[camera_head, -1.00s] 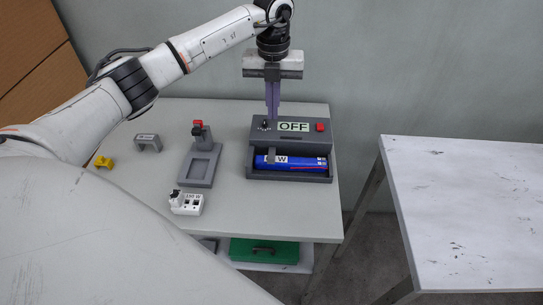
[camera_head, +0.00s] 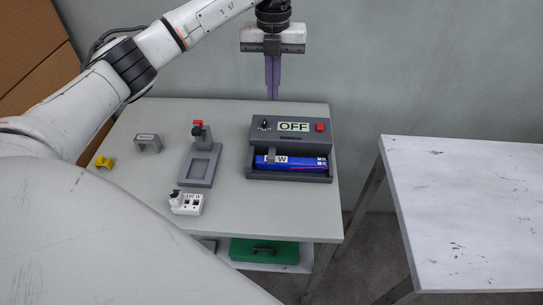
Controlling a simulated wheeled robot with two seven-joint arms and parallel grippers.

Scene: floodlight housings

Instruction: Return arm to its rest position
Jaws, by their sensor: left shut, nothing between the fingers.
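My left arm comes in from the left and reaches over the grey table. My left gripper (camera_head: 272,96) points down with its two purple fingers closed together, empty. It hangs above and behind the dark grey box (camera_head: 258,138), clear of its knob as far as I can see. The box carries an OFF label (camera_head: 293,127), a black knob (camera_head: 265,124) and a red button (camera_head: 320,127). A blue cylinder or pack (camera_head: 300,163) lies in its open front bay. My right gripper is out of view.
On the table (camera_head: 240,211) stand a grey stand with a red-topped clamp (camera_head: 198,130), a white block (camera_head: 186,203), a grey bracket (camera_head: 148,142) and a yellow piece (camera_head: 104,162). A green case (camera_head: 264,251) is on the shelf below. A bare white table (camera_head: 465,210) stands right, across a gap.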

